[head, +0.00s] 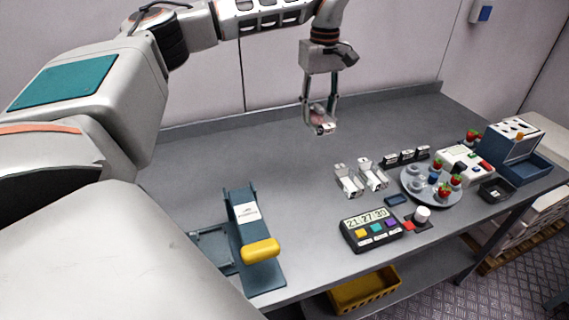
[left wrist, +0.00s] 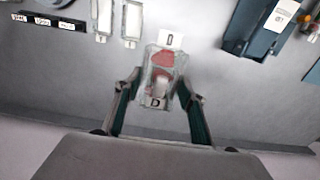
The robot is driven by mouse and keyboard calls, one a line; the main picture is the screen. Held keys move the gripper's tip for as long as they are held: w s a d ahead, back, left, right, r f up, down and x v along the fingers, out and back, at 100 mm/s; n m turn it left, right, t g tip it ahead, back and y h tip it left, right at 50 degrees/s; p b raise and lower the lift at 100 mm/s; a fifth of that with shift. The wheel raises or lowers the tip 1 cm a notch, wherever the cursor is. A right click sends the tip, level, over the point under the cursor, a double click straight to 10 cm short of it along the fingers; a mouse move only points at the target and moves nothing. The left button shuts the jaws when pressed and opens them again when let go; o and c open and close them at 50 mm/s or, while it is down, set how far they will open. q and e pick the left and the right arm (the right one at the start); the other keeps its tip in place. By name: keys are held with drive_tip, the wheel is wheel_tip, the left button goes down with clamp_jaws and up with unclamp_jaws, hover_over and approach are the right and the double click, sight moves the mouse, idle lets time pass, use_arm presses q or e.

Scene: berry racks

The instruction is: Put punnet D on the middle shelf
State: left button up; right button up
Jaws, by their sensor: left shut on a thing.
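Punnet D (left wrist: 164,62) is a small clear box with red berries inside and white labels marked D. My left gripper (head: 320,120) is shut on it and holds it above the back part of the grey table; the punnet also shows in the head view (head: 322,126). In the left wrist view the green-sided fingers (left wrist: 160,98) grip it from both sides. I cannot make out the middle shelf in either view. My right gripper is out of view.
A blue stand with a yellow handle (head: 261,251) is at front left. A yellow crate (head: 365,292) sits below. The table's back left is clear.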

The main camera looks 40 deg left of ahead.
use_arm(q)
drive_tip(key=shift+w+a+f, duration=0.1)
drive_tip(key=shift+w+f, duration=0.05)
wheel_tip(320, 180, down, 20)
drive_tip(key=shift+r, duration=0.2)
idle(0.3)
drive_tip(key=shift+f, duration=0.1)
drive_tip(key=o, duration=1.2)
